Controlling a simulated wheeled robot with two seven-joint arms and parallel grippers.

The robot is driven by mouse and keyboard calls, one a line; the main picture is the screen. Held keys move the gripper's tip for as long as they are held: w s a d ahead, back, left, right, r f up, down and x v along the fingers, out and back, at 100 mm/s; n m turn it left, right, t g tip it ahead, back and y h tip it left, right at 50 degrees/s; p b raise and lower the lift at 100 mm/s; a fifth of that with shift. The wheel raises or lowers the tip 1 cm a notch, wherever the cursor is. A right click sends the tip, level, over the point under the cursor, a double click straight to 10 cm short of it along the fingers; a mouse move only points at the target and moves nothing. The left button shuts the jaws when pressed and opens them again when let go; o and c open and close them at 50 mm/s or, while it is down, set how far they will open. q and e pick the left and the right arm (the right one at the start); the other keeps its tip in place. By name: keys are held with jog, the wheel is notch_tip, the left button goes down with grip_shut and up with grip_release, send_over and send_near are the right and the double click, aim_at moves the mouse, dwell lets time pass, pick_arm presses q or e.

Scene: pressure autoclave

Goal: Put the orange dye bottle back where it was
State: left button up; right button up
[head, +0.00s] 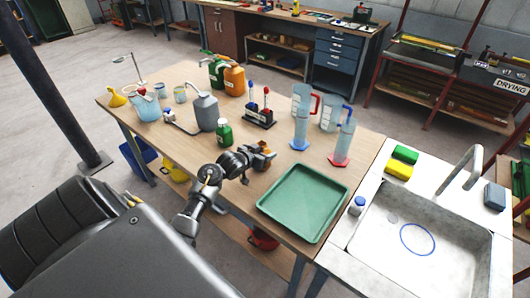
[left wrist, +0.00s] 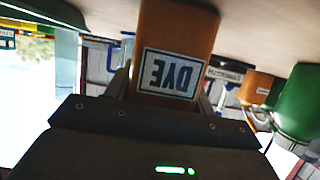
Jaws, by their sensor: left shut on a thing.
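The orange dye bottle (left wrist: 175,25) fills the top middle of the left wrist view, with its "DYE" label upside down there. My left gripper (left wrist: 168,88) is shut on it. In the head view my left gripper (head: 263,158) is over the wooden table, left of the green tray, and only a small orange part of the bottle (head: 268,149) shows beside the fingers. I cannot tell whether the bottle touches the table. My right gripper is not in view.
The green tray (head: 303,202) lies empty at the front right of the table. A small green bottle (head: 223,132), a grey jug (head: 206,111), a dark rack (head: 259,117) and measuring cylinders (head: 301,118) stand nearby. An orange jug (head: 235,81) is farther back. A sink (head: 425,240) is right.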

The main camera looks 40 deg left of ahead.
pick_arm(q)
jog(key=o, duration=1.2)
jog(key=shift+c, duration=0.2)
jog(key=shift+o, duration=0.2)
jog(key=shift+r, duration=0.2)
jog(key=shift+s, duration=0.35)
jog(key=v, duration=1.1)
jog(key=shift+s+r, duration=0.15)
jog(key=shift+r, duration=0.05)
jog(key=shift+d, duration=0.15)
